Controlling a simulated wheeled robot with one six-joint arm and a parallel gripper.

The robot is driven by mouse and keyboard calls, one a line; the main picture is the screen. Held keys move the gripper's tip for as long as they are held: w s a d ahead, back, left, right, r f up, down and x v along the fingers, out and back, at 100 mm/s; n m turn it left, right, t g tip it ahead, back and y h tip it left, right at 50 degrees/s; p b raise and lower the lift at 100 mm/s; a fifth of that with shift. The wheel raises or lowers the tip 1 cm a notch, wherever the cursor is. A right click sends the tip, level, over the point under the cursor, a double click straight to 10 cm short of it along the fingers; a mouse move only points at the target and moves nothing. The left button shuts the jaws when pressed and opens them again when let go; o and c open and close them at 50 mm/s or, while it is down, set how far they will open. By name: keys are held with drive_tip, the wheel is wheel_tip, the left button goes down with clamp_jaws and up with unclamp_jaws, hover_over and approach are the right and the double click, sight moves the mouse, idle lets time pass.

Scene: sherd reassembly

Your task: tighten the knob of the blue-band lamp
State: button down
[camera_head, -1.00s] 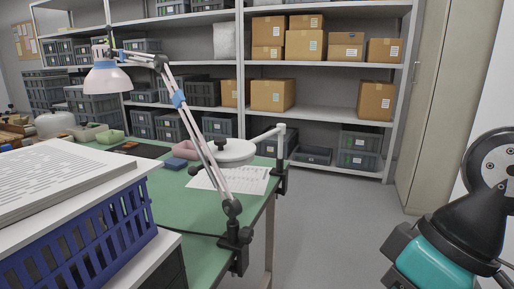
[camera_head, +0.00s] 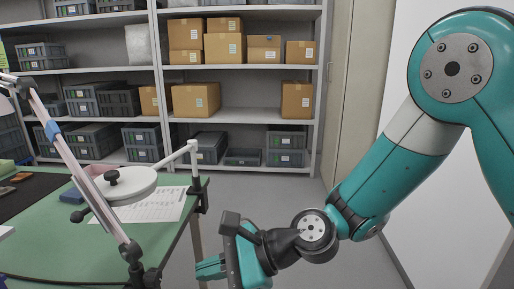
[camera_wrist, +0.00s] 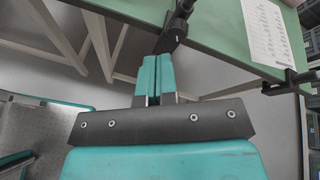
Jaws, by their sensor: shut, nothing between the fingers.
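The blue-band lamp (camera_head: 98,190) stands at the near edge of the green table. It has a pale jointed arm with a blue band (camera_head: 52,130); its head is mostly cut off at the left. Its dark clamp (camera_head: 140,276) is at the bottom of the head view. In the wrist view a dark clamp (camera_wrist: 174,32) hangs from the table edge just beyond my fingertips; I cannot tell whether they touch or which part is the knob. My gripper (camera_head: 208,268) is shut and empty, low beside the table's right side. Its teal fingers (camera_wrist: 155,62) are together.
A white disc-headed lamp (camera_head: 128,186) is clamped at the table's far right corner, over a printed sheet (camera_head: 150,206). The green table (camera_head: 95,248) has pale legs below. Shelves (camera_head: 240,118) with boxes stand behind. Grey floor (camera_head: 270,192) is free on the right.

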drive_tip(key=shift+w+a+f+m+t+y+p, duration=0.25)
drive_tip(key=shift+w+a+f+m+p, duration=0.2)
drive_tip(key=shift+a+m, duration=0.9)
drive_tip(key=shift+w+a+f+m+t+y+p, duration=0.15)
drive_tip(key=shift+w+a+f+m+y+p, duration=0.4)
drive_tip(key=shift+a, duration=1.35)
drive_tip(key=shift+w+a+f+m+t+p, duration=0.2)
drive_tip(key=shift+a+f+m+p, duration=0.35)
drive_tip(key=shift+a+m, duration=0.95)
drive_tip(key=shift+a, duration=0.2)
drive_tip(key=shift+w+d+r+p, duration=0.15)
drive_tip(key=shift+w+p, duration=0.4)
drive_tip(key=shift+p, duration=1.05)
drive_tip(key=shift+w+f+p, duration=0.25)
drive_tip(key=shift+w+p, duration=0.05)
drive_tip(key=shift+p, duration=0.2)
drive_tip(key=shift+r, duration=0.1)
drive_tip(key=shift+f+p+v, duration=0.25)
drive_tip(key=shift+p+v, duration=0.05)
drive_tip(key=shift+v, duration=1.15)
drive_tip(key=shift+f+p+v, duration=0.2)
drive_tip(key=shift+p+v, duration=0.1)
drive_tip(key=shift+v, duration=1.2)
